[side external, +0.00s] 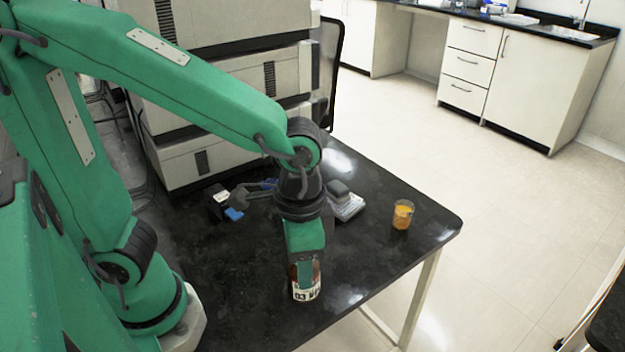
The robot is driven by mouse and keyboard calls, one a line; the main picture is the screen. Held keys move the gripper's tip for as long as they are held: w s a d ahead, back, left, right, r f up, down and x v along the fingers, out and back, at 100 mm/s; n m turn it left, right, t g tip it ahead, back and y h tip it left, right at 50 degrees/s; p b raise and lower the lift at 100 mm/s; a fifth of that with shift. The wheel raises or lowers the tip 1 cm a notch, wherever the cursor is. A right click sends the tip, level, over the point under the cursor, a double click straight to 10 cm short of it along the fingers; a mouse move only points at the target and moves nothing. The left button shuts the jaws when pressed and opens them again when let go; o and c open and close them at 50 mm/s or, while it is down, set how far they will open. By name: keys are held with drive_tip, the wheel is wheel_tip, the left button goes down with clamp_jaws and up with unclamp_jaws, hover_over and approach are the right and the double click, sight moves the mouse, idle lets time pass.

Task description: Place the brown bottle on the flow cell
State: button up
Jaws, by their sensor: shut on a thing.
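The brown bottle (306,289) with a white label is at the front of the black table, upright below my wrist. My gripper (305,275) is shut on it from above, and the fingers hide part of its upper half. I cannot tell whether the bottle's base touches the table. A small black and white device with a blue part (222,205) stands left of my wrist, near the stacked units. I cannot tell whether it is the flow cell.
A beaker of orange liquid (402,215) stands on the table's right side. Tall stacked white units (215,155) stand at the back left. The black table (385,262) is clear at the front right, up to its edge.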

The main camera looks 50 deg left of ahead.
drive_tip(key=shift+w+a+r+n, duration=0.2)
drive_tip(key=shift+w+a+n, duration=0.4)
drive_tip(key=shift+a, duration=0.1)
drive_tip(key=w+a+r+n, duration=0.1)
drive_tip(key=a+r+n, duration=0.1)
drive_tip(key=a+n, duration=0.7)
drive_tip(key=w+a+r+n, duration=0.2)
drive_tip(key=a+n, duration=0.8)
drive_tip(key=a, duration=0.6)
drive_tip(key=shift+a+r, duration=0.35)
drive_tip(key=shift+r, duration=0.35)
drive_tip(key=s+a+f, duration=0.2)
drive_tip(key=a+f, duration=0.5)
drive_tip(key=a, duration=0.4)
drive_tip(key=shift+s+a, duration=0.2)
drive_tip(key=shift+s, duration=0.05)
drive_tip(key=shift+f, duration=0.1)
drive_tip(key=shift+f, duration=1.95)
